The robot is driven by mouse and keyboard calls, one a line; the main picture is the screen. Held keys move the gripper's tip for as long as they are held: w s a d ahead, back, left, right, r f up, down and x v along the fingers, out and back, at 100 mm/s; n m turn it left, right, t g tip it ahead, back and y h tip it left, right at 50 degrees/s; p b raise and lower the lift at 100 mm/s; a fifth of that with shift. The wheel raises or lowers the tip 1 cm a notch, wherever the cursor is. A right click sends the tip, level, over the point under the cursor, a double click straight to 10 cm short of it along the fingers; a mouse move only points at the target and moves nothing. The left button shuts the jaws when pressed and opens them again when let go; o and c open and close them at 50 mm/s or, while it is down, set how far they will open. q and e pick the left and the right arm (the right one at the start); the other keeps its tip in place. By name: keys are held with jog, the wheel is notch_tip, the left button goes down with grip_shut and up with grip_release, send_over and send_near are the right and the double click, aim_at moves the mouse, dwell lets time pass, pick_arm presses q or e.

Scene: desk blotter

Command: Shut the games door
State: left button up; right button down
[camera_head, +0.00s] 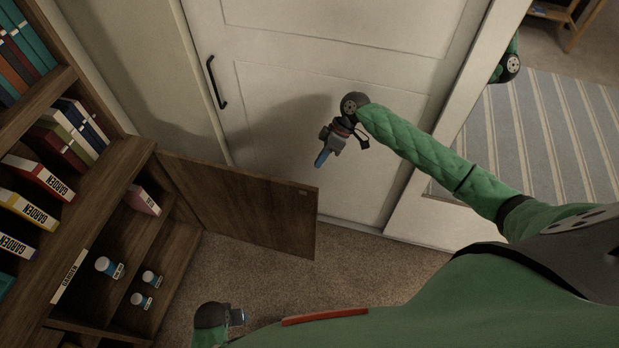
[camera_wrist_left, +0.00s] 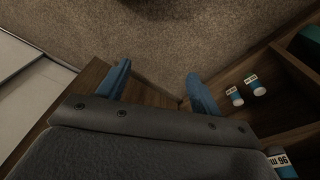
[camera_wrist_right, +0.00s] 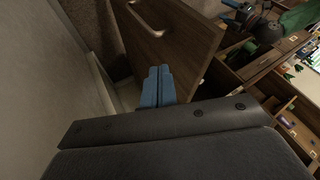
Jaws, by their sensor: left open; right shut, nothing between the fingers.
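A brown wooden cabinet door (camera_head: 245,205) stands swung open from the bookcase at left. I read no games label on it. In the right wrist view its panel (camera_wrist_right: 175,50) carries a metal handle (camera_wrist_right: 147,22). My right gripper (camera_head: 322,158) is shut and empty, just above the door's free upper corner in the head view. Its blue fingers (camera_wrist_right: 157,85) overlap the panel in the right wrist view; I cannot tell whether they touch. My left gripper (camera_head: 242,317) is low at the bottom, apart from the door. Its fingers (camera_wrist_left: 160,87) are spread, with nothing between them.
The open compartment holds white-and-blue bottles (camera_head: 105,266) and a pink-and-white box (camera_head: 143,200). A white room door (camera_head: 290,110) with a black handle (camera_head: 217,82) stands behind. Carpet (camera_head: 290,275) in front of the open door is clear.

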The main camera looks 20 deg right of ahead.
pick_arm(q)
notch_tip(320, 180, down, 12)
jog(key=s+a+p, duration=0.2)
jog(key=s+p, duration=0.1)
pick_arm(e)
jog(key=s+a+f, duration=0.4)
jog(key=a, duration=0.1)
jog(key=shift+s, duration=0.15)
pick_arm(q)
jog(key=shift+w+a, duration=0.1)
